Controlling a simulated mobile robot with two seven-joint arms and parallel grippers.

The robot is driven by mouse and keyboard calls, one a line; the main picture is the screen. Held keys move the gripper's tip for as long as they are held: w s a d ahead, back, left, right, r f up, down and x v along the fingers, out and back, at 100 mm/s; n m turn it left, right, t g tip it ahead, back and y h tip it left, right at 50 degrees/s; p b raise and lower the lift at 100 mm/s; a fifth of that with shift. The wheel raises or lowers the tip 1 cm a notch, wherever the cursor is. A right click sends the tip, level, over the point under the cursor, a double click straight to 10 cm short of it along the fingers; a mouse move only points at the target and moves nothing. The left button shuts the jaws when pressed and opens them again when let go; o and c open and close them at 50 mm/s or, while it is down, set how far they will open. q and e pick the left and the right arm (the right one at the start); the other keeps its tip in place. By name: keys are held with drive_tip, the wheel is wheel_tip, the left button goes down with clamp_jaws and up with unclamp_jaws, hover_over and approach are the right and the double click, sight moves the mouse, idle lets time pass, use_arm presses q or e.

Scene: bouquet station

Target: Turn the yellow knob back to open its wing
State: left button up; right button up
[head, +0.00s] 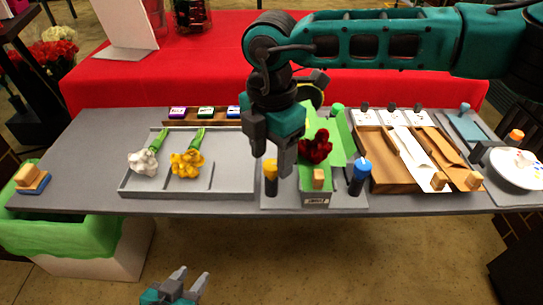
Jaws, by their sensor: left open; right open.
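The yellow knob (271,178) is a dark upright post with a yellow top at the front left of the green wrapping fixture (316,197). My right gripper (271,152) is open and points down just above the yellow knob; I cannot tell whether it touches it. A dark red flower (315,147) lies in the fixture. A green wing (340,150) shows to the right of the flower; the left side is mostly hidden behind my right gripper. The blue knob (359,176) stands at the front right. My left gripper (189,280) is open and empty, low in front of the table.
A grey tray (240,182) with a white flower (143,162) and a yellow flower (187,163) is to the left. Brown and white paper holders (390,175) are to the right. A wooden block (31,177) sits at the far left.

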drive_tip(key=shift+f, duration=0.65)
drive_tip(key=c, duration=1)
drive_tip(key=shift+c, duration=0.2)
